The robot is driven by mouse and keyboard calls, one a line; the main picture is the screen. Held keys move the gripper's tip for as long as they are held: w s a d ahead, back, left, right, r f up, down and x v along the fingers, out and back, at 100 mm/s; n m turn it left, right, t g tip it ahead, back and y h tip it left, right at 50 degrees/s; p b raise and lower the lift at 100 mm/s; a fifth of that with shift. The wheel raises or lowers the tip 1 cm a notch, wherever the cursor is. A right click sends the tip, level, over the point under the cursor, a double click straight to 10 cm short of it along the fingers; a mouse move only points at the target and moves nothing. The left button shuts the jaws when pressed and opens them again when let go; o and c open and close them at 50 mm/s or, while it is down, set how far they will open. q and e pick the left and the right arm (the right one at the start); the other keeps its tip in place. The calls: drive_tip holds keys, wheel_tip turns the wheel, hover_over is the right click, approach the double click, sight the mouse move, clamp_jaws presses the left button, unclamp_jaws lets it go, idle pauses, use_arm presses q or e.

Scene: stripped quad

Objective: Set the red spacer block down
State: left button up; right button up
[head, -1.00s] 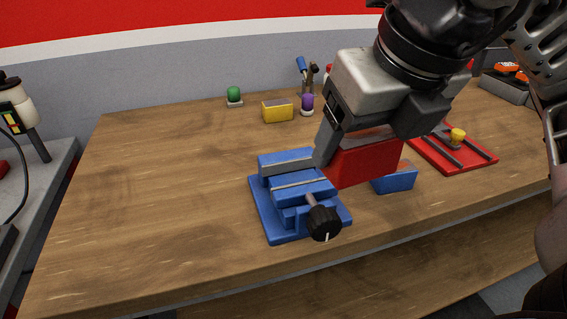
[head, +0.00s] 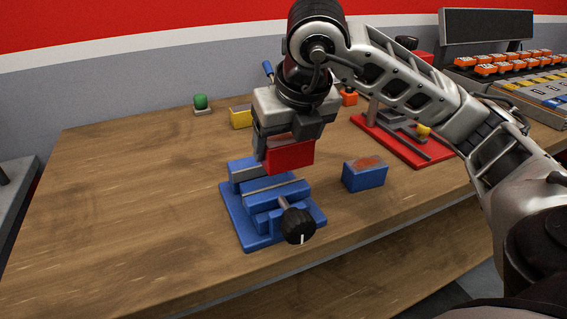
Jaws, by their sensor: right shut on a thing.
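The red spacer block (head: 290,158) is held in my right gripper (head: 288,138), which points down and is shut on it. The block is at the back right of the blue vise (head: 265,208), and in the picture it overlaps the vise's rear jaw. I cannot tell whether the block touches the vise or the table. The vise has a black knob (head: 298,226) at its front right. My left gripper is not in view.
A blue block (head: 364,176) with a reddish top stands right of the vise. A red fixture plate (head: 425,152) lies farther right. A yellow block (head: 240,118) and a green knob (head: 201,102) stand at the back. The wooden table (head: 130,190) is clear on the left.

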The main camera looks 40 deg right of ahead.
sight(284, 161)
drive_tip(key=shift+w+d+f, duration=0.15)
drive_tip(key=shift+w+f, duration=0.25)
drive_tip(key=shift+f, duration=0.1)
drive_tip(key=x, duration=0.3)
drive_tip(key=shift+s+f, duration=0.2)
drive_tip(key=shift+s, duration=0.15)
drive_tip(key=shift+f, duration=0.15)
drive_tip(key=shift+f, duration=0.25)
drive_tip(key=o, duration=1.3)
drive_tip(key=shift+r, duration=0.1)
